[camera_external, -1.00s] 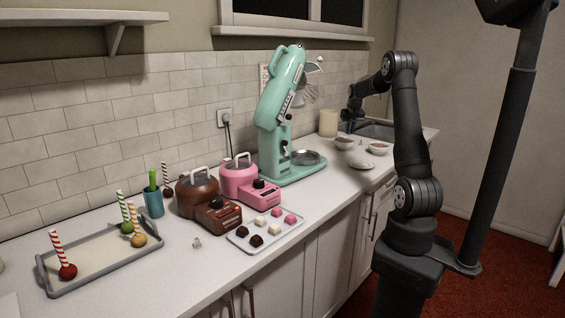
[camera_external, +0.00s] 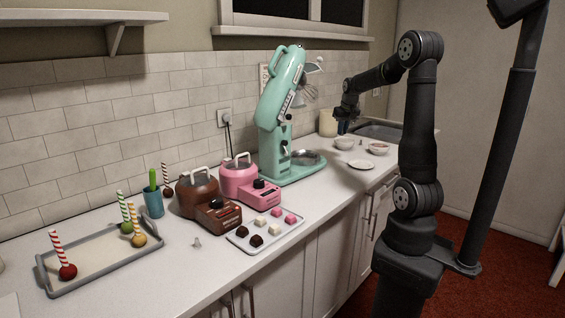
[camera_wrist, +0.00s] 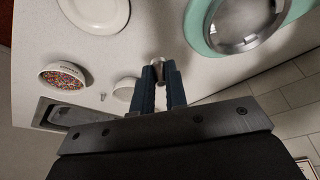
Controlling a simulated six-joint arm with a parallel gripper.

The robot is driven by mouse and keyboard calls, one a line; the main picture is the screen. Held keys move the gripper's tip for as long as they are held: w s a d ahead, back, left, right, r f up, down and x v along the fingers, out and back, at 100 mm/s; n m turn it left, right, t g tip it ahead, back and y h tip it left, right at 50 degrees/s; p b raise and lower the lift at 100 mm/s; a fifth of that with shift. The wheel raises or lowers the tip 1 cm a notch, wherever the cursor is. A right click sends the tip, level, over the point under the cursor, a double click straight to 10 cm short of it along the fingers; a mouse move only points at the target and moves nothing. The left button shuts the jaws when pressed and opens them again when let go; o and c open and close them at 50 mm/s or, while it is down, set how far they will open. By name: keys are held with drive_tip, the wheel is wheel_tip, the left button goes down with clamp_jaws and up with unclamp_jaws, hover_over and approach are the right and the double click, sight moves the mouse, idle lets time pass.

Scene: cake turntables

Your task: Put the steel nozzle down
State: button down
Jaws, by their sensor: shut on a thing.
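My gripper (camera_wrist: 160,78) is shut on a small steel nozzle (camera_wrist: 158,64), whose round end shows between the fingertips in the wrist view. The nozzle is held over the white counter (camera_wrist: 160,25), between the bowls and the mixer; I cannot tell its exact height. In the external view my gripper (camera_external: 343,122) is at the far end of the counter, behind the bowls, and the held nozzle cannot be made out. A small metal piece (camera_external: 196,242) lies on the counter near the brown pot; it is too small to identify.
The teal mixer (camera_external: 277,100) with its steel bowl (camera_wrist: 240,22) stands left of my gripper. A white plate (camera_external: 362,164), a white bowl (camera_external: 345,142) and a sprinkle bowl (camera_wrist: 63,76) stand nearby. A pale canister (camera_external: 328,122) and the sink (camera_external: 380,131) are close. Bare counter lies between plate and mixer.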

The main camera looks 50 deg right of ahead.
drive_tip(key=w+a+f+n, duration=0.2)
drive_tip(key=a, duration=1.2)
drive_tip(key=n+y, duration=0.4)
drive_tip(key=n, duration=0.9)
hover_over(223, 260)
drive_tip(key=d, duration=0.1)
drive_tip(key=shift+g, duration=0.3)
drive_tip(key=f, duration=0.8)
drive_tip(key=shift+s+d+f, duration=0.1)
drive_tip(key=shift+s+f, duration=0.25)
drive_tip(key=shift+s, duration=0.05)
drive_tip(key=shift+s+a+f, duration=0.1)
drive_tip(key=shift+a+f, duration=0.1)
drive_tip(key=shift+f, duration=1.9)
drive_tip(key=shift+f, duration=0.1)
drive_tip(key=c, duration=1.8)
unclamp_jaws()
drive_tip(key=o, duration=0.4)
drive_tip(key=shift+c, duration=0.2)
